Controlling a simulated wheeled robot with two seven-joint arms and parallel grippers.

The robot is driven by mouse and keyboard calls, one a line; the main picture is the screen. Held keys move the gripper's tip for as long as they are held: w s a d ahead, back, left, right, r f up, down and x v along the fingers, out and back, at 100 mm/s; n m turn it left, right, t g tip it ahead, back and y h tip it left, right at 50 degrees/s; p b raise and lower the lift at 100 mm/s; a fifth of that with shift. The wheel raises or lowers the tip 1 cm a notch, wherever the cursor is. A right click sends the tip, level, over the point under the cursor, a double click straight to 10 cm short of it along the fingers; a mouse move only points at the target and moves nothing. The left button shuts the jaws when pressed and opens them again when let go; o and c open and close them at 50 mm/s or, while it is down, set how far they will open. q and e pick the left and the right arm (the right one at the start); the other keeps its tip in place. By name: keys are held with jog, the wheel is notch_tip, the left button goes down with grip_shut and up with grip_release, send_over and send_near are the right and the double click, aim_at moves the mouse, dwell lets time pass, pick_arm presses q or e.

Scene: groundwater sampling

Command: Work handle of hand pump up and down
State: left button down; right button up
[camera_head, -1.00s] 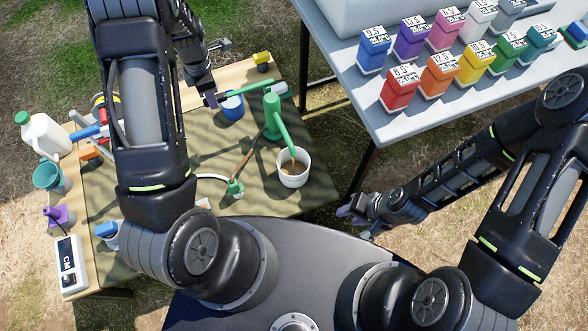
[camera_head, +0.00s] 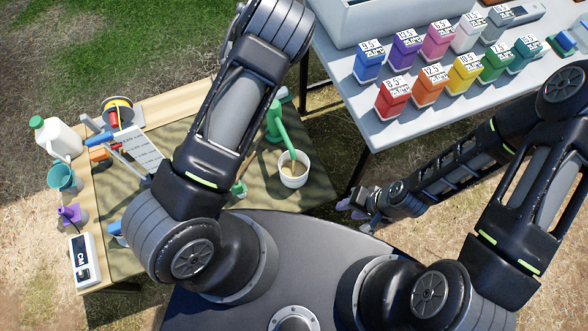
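The green hand pump (camera_head: 275,124) stands on the mat-covered table, partly hidden behind my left arm. Its spout slants down into a white bucket (camera_head: 294,171) with brownish content. The pump's handle is hidden behind my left arm. My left gripper is not visible; the arm crosses the table and runs out at the top of the view. My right gripper (camera_head: 357,212) hangs right of the table, apart from the pump and bucket.
The wooden table's left side holds a white jug (camera_head: 60,139), a teal cup (camera_head: 65,179), a purple item (camera_head: 72,216), a white meter (camera_head: 86,262) and a clipboard (camera_head: 143,151).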

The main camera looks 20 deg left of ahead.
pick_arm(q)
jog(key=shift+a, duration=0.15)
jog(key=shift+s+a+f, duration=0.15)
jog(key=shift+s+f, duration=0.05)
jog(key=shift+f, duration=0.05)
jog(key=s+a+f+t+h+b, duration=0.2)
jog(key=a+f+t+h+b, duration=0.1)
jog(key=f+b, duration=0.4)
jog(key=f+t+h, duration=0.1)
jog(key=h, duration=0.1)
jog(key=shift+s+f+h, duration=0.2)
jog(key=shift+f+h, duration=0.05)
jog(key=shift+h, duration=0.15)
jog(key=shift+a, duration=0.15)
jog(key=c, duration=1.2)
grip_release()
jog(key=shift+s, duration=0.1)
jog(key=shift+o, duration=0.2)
